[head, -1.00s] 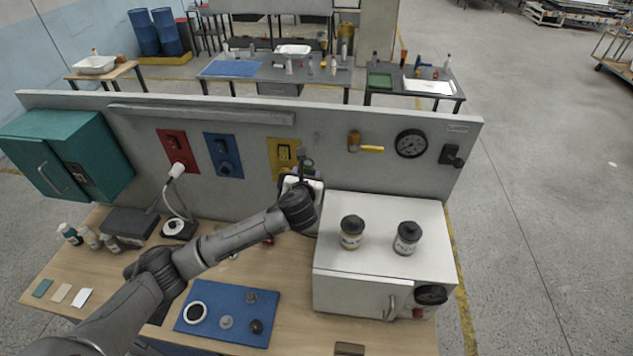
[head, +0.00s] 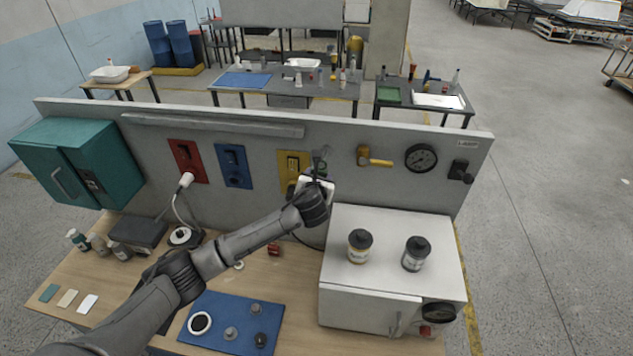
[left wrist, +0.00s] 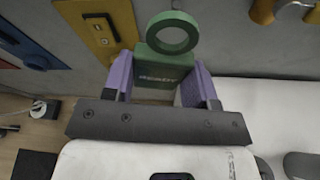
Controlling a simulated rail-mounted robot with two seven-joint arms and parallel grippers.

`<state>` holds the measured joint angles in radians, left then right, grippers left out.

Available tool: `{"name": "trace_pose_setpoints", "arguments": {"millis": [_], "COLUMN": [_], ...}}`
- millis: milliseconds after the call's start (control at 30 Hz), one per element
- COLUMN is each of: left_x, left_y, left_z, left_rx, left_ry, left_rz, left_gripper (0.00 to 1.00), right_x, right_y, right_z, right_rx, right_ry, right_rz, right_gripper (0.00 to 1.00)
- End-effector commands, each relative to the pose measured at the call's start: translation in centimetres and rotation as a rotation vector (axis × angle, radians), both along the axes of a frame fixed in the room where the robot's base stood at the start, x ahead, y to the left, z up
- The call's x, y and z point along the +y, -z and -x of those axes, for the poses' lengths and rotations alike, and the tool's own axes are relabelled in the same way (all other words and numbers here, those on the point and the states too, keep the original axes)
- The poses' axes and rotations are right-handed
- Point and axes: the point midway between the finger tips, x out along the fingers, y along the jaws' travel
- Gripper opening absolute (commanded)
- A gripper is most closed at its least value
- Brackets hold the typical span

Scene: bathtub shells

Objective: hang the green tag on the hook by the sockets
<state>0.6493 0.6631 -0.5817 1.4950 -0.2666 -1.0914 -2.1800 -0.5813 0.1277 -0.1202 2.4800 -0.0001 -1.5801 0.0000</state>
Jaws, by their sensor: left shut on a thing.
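The green tag (left wrist: 164,68), a block with a ring on top, is upright between the purple fingers of my left gripper (left wrist: 162,84). The gripper is shut on the block and the ring stands clear above it. In the head view the tag (head: 321,168) is small and partly hidden by my left gripper (head: 318,178), close to the grey wall. A small grey hook (head: 324,151) seems to be on the wall just above the tag, right of the yellow socket panel (head: 292,162). I cannot tell whether ring and hook touch. My right gripper is not in view.
Red (head: 187,160) and blue (head: 234,166) panels are left of the yellow one. A yellow-handled valve (head: 374,160) and a gauge (head: 421,158) are to the right. A white cabinet (head: 390,285) with two jars stands below right.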

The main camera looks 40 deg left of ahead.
Motion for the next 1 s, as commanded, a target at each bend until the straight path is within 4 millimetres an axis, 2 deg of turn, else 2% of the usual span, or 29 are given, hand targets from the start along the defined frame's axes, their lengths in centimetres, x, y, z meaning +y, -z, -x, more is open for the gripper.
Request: {"name": "trace_pose_setpoints", "arguments": {"millis": [600, 900, 1000], "left_x": [1.7, 2.6, 2.8], "left_y": [0.2, 0.5, 0.6], "left_z": [-3.1, -4.6, -4.9], "left_rx": [-0.001, -0.002, 0.0], "left_ry": [0.0, 0.0, -0.001], "left_rz": [0.001, 0.0, 0.0], "left_gripper": [0.29, 0.29, 0.29], "right_x": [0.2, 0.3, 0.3], "right_y": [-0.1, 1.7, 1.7], "right_z": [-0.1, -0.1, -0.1], "right_rx": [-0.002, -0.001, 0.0], "right_ry": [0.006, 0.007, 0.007], "right_rz": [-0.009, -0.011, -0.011], "right_gripper": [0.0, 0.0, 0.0]}}
